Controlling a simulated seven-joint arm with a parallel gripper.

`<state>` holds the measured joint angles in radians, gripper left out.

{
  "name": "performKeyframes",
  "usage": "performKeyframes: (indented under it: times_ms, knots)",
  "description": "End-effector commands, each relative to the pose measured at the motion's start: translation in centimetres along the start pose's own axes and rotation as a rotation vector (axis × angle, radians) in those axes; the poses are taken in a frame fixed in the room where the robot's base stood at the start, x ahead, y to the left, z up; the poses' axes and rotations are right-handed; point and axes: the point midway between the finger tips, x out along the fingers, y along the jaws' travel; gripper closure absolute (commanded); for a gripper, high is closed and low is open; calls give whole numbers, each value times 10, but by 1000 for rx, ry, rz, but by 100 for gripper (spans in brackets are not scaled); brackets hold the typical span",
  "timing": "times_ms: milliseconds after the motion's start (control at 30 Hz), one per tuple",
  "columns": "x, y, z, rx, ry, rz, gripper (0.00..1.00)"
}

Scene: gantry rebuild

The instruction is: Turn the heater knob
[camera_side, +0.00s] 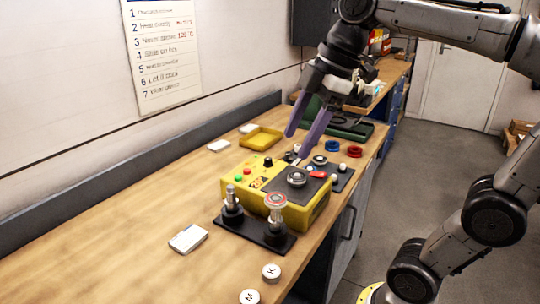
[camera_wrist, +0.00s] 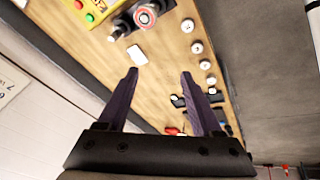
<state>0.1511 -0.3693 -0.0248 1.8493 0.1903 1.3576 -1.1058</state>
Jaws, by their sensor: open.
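A yellow box (camera_side: 318,213) stands on the bench in the side view, with green and red buttons and a small black knob (camera_side: 268,162) at its left end. A round silver dial or disc (camera_side: 296,178) sits on its dark top panel. I cannot tell for certain which is the heater knob. My gripper (camera_side: 299,145) is open and empty, its purple fingers pointing down above the far side of the box. In the wrist view my gripper (camera_wrist: 159,74) is spread over bench; only a corner of the yellow box (camera_wrist: 101,8) shows at top left, with no knob visible.
Two upright posts on a black base (camera_side: 254,234) stand in front of the box. A white block (camera_side: 188,238) and round white pieces marked K (camera_side: 271,272) and M (camera_side: 249,296) lie nearer. A yellow tray (camera_side: 261,137) and green case (camera_side: 350,128) lie behind.

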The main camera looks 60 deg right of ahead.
Motion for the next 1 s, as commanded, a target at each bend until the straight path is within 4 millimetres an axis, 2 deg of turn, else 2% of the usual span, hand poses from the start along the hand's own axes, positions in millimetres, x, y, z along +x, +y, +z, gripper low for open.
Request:
performKeyframes:
  times_ms: [33, 133, 300, 467, 600, 700, 800, 900, 1000]
  knots:
    - [-4, 24, -7, -42, 0, -21, 33]
    - [-8, 63, -16, -133, 8, -59, 33]
    - [-2, 134, -12, -242, 33, -112, 33]
    - [18, 199, 13, -284, 61, -154, 33]
    - [44, 250, 53, -245, 80, -180, 33]
    - [66, 276, 86, -179, 85, -192, 33]
    - [86, 290, 117, -120, 85, -211, 33]
    - [101, 294, 139, -76, 85, -236, 33]
    - [104, 294, 150, -55, 84, -239, 33]
